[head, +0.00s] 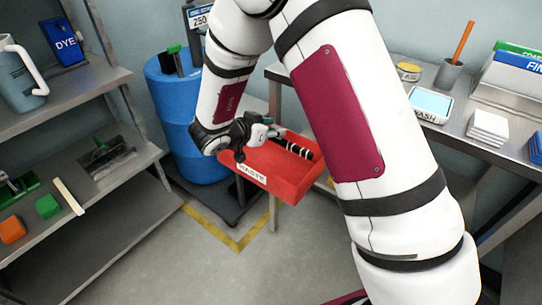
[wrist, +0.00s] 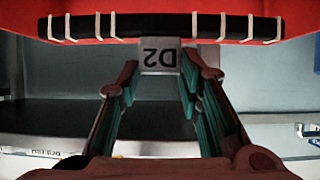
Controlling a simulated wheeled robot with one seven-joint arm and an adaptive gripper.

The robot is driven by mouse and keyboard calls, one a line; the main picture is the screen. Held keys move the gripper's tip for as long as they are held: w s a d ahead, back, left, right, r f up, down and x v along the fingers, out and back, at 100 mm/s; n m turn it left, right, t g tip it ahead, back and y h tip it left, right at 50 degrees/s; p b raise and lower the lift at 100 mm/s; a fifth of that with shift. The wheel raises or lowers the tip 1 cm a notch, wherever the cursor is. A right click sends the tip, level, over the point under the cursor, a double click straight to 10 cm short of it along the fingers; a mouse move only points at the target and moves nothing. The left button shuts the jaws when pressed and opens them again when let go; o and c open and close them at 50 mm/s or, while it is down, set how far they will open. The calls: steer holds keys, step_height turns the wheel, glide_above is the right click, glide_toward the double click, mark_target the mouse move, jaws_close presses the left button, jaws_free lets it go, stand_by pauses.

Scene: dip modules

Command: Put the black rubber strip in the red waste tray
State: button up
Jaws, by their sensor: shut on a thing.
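The black rubber strip (wrist: 110,27) has white bands and spans the top of the wrist view. A grey tab marked D2 (wrist: 159,57) sits at its middle, between the teal-padded fingers of my gripper (wrist: 160,75). My gripper is shut on this tab. In the head view the strip (head: 300,150) shows over the red waste tray (head: 290,187), within its outline, beside my gripper (head: 279,134). The tray has a white label on its front wall. I cannot tell whether the strip touches the tray floor. My wrist hides the tray's left back part.
A blue drum (head: 182,120) stands behind and left of the tray. A metal shelf (head: 110,185) with tools and blocks is at left. My arm crosses the middle.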

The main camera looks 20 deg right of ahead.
steer(key=shift+f+b, duration=0.8)
steer(key=shift+f, duration=2.55)
steer(key=shift+f, duration=0.1)
steer(key=o, duration=1.2)
steer(key=shift+c, duration=0.2)
steer(key=shift+s+a+r, duration=0.1)
steer(key=shift+a+r, duration=0.1)
steer(key=shift+r, duration=0.05)
steer(key=p+v, duration=0.2)
steer(key=v, duration=0.9)
steer(key=shift+s+a, duration=0.2)
